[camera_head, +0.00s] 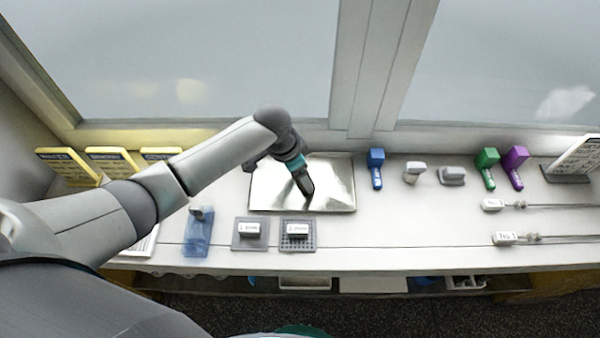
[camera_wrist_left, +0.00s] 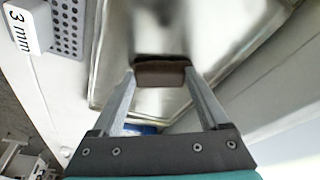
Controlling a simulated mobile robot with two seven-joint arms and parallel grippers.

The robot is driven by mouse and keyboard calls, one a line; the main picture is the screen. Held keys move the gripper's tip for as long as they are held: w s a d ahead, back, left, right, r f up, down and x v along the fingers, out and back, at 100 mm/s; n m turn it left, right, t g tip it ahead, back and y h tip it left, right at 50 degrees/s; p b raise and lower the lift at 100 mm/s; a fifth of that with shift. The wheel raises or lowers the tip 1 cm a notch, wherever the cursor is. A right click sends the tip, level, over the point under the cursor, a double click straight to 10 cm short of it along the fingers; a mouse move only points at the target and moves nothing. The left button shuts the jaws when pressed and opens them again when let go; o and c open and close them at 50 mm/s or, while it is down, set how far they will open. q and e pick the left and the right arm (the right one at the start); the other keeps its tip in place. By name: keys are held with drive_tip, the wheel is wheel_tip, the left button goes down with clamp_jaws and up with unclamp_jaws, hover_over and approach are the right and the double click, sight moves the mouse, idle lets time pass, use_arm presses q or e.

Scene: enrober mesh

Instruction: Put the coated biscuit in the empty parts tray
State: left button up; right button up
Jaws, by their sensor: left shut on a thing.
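The coated biscuit (camera_wrist_left: 160,75) is a dark brown block in the left wrist view, pinched between the two fingertips of my left gripper (camera_wrist_left: 160,70). In the head view my left gripper (camera_head: 307,190) points down over the shiny metal parts tray (camera_head: 272,185), a little right of its middle. The biscuit cannot be made out there. The tray shows no other thing in it; its surface also fills much of the left wrist view (camera_wrist_left: 215,35). I cannot tell whether the biscuit touches the tray. My right gripper is not in view.
Two small mesh plates with labelled blocks (camera_head: 250,234) (camera_head: 298,236) stand in front of the tray. A blue holder (camera_head: 198,238) is at left. Blue (camera_head: 376,168), green (camera_head: 486,168) and purple (camera_head: 514,167) tools stand at right. Yellow signs (camera_head: 110,165) line the back left.

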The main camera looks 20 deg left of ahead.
use_arm(q)
drive_tip(key=shift+f, duration=0.15)
drive_tip(key=o, duration=0.8)
drive_tip(key=shift+o, duration=0.2)
drive_tip(key=shift+r, duration=0.5)
drive_tip(key=p+v, duration=0.2)
drive_tip(key=v, duration=0.9)
drive_tip(key=shift+r, duration=0.2)
